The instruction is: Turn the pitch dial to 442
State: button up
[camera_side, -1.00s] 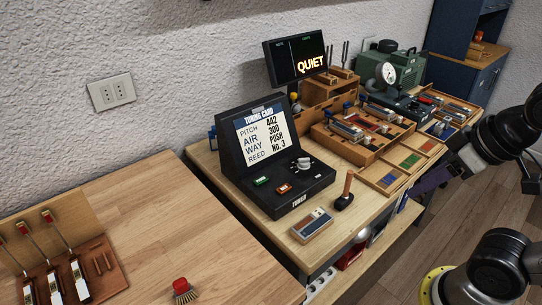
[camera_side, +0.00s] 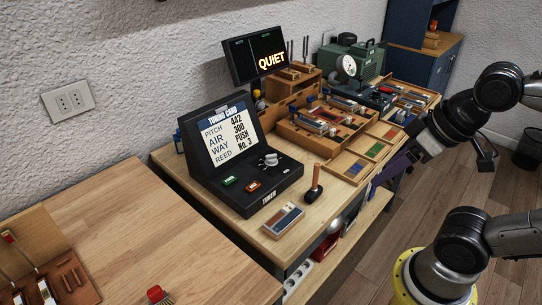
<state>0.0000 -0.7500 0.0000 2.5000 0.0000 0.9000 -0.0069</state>
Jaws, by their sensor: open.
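The tuner (camera_side: 248,193) is a black console on the wooden bench. Its tilted tuning card (camera_side: 229,138) reads pitch 442, air 300, way push, reed No. 3. The pitch dial is most likely the light knob (camera_side: 271,159) on the tuner's flat top, below the card; its setting is too small to read. A green button (camera_side: 229,181) and a red-orange button (camera_side: 253,187) sit left of the knob. My gripper (camera_side: 390,172) is at the bench's right edge, well right of the tuner, touching nothing that I can make out. Its fingers are small and dark here.
A small mallet (camera_side: 315,185) and a flat reed block (camera_side: 284,220) stand in front of the tuner. Wooden trays (camera_side: 365,150) fill the bench behind. A screen reading QUIET (camera_side: 255,55) stands at the back.

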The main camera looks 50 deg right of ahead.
jog(key=shift+o, duration=0.4)
jog(key=shift+s+n, duration=0.15)
jog(key=shift+n, duration=0.55)
jog(key=w+r+n, duration=0.5)
jog(key=w+r, duration=0.1)
jog(key=r, duration=0.2)
jog(key=w+d+r+n+g, duration=0.1)
jog(key=w+r+n+g, duration=0.2)
jog(key=w, duration=0.8)
jog(key=n+g, duration=0.3)
send_over(272, 155)
notch_tip(272, 155, down, 14)
notch_tip(272, 155, down, 14)
jog(key=shift+r, duration=0.15)
grip_shut()
